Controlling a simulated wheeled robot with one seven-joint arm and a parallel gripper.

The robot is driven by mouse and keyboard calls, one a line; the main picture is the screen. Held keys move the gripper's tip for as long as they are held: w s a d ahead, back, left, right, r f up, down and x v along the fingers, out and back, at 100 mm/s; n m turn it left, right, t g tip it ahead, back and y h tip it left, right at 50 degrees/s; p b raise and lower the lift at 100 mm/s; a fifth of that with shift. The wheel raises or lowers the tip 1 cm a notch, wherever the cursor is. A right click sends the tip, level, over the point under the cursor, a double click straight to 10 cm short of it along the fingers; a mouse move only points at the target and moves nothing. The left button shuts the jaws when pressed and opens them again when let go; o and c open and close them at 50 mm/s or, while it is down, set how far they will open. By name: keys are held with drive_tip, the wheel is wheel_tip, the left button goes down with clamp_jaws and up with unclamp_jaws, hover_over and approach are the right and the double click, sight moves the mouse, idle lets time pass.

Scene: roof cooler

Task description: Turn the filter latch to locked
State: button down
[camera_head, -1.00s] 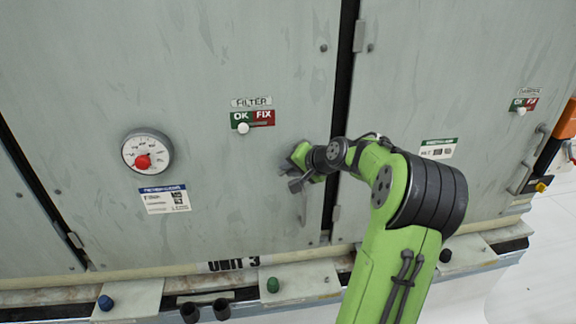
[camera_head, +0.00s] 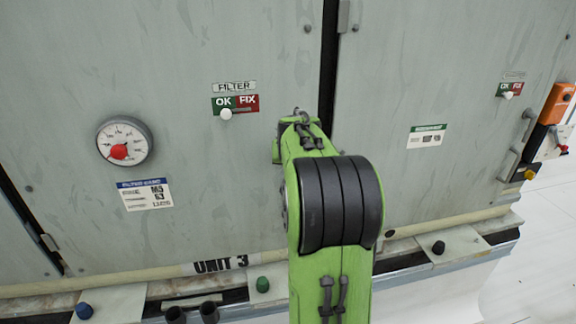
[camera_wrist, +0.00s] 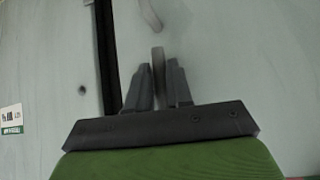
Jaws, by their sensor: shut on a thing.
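In the wrist view my gripper (camera_wrist: 160,88) has its two dark fingers on either side of a slim grey bar (camera_wrist: 158,62), shut on it. The bar stands on the pale door panel, beside the black door gap, and looks like the filter latch handle. A second grey piece (camera_wrist: 151,14) shows further up in that view; whether it joins the bar I cannot tell. In the head view my green arm hides the fingers and the latch. The FILTER slider (camera_head: 226,114) has its white knob below OK, near the line with FIX.
A round gauge (camera_head: 124,143) with a red centre is on the door at left. The dark door gap (camera_head: 328,60) runs beside my arm. Coloured knobs (camera_head: 263,285) line the ledge below. An orange box (camera_head: 558,103) is at far right.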

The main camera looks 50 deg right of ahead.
drive_tip(key=shift+s+d, duration=0.1)
drive_tip(key=shift+d, duration=0.05)
idle(0.5)
drive_tip(key=c, duration=1.1)
unclamp_jaws()
drive_tip(key=shift+d, duration=0.15)
drive_tip(key=shift+a+r, duration=0.1)
drive_tip(key=shift+a, duration=0.1)
drive_tip(key=v, duration=1.5)
drive_tip(key=shift+a, duration=0.4)
